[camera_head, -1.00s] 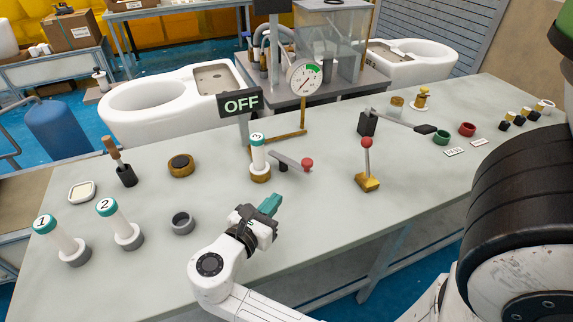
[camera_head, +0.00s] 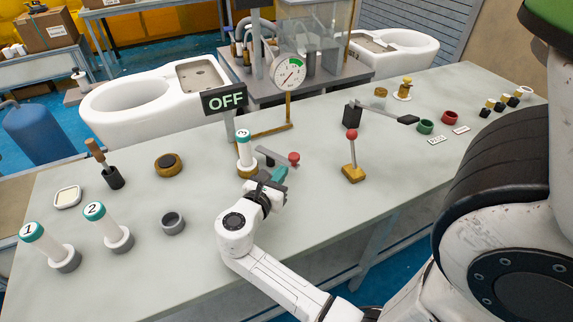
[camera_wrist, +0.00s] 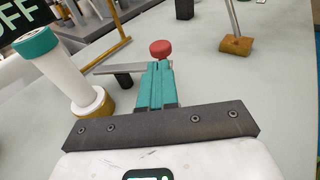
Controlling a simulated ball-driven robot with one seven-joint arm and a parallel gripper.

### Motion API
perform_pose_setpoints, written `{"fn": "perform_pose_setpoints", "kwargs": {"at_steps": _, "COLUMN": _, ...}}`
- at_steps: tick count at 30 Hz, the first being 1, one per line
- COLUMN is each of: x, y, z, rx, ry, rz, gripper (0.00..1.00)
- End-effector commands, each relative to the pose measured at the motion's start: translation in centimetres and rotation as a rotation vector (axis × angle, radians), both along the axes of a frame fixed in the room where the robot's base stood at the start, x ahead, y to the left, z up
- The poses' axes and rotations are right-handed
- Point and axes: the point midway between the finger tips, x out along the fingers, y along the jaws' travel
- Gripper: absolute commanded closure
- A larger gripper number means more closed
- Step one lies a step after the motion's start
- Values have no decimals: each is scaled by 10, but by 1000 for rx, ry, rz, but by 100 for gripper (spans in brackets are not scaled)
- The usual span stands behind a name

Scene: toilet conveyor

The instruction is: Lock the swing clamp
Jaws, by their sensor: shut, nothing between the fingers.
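The swing clamp appears to be the grey bar (camera_head: 272,153) with a red knob (camera_head: 293,158) at its right end, on a small dark post. In the wrist view the bar (camera_wrist: 118,69) points left towards cylinder 3, and the red knob (camera_wrist: 161,49) is just beyond my fingertips. White cylinder 3 (camera_head: 244,150), with a teal cap, stands in a brass base (camera_wrist: 97,105). My gripper (camera_head: 279,174) has teal fingers, shut and empty, just in front of the knob. The fingertips (camera_wrist: 157,68) partly cover the bar; whether they touch it I cannot tell.
A red-knobbed lever (camera_head: 352,150) on a brass base stands to the right. An OFF sign (camera_head: 225,99) and a gauge (camera_head: 289,75) stand behind. Cylinders 1 (camera_head: 48,245) and 2 (camera_head: 106,227) and a grey ring (camera_head: 173,223) are to the left.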

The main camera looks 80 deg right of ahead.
Motion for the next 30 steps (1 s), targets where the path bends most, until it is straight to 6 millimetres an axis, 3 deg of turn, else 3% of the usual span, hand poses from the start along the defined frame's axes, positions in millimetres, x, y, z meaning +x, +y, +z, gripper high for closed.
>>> {"fn": "perform_pose_setpoints", "kwargs": {"at_steps": 3, "x": -4, "y": -19, "z": -1, "rx": 0, "ry": 0, "rz": -4, "gripper": 100}}
{"fn": "perform_pose_setpoints", "kwargs": {"at_steps": 9, "x": -7, "y": -36, "z": -5, "rx": 0, "ry": -1, "rz": -2, "gripper": 100}}
{"fn": "perform_pose_setpoints", "kwargs": {"at_steps": 30, "x": -12, "y": -42, "z": -4, "rx": 0, "ry": 1, "rz": 50, "gripper": 100}}
